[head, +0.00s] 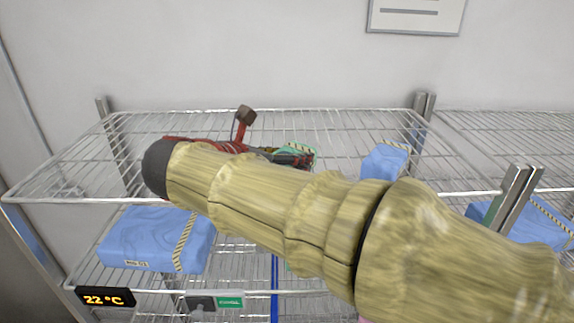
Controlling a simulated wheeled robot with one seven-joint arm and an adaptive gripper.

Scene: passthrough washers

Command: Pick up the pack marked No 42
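No marking reading No 42 is legible on any pack. A blue wrapped pack (140,238) with striped tape and a small white label lies on the lower shelf at left. A smaller blue pack (384,160) with striped tape sits on the upper shelf, right of centre. A green pack (297,148) shows partly behind my gripper (303,160) on the upper shelf. My gripper points right, at or just in front of the green pack. My arm hides much of it, and I cannot tell whether its fingers are open or touch the pack.
Another blue pack (520,222) lies lower on the right rack, behind a metal post (512,200). The wire upper shelf (80,170) is bare at left. A temperature display (105,298) and a green tag (230,302) are on the lower shelf's front edge. My arm blocks the centre.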

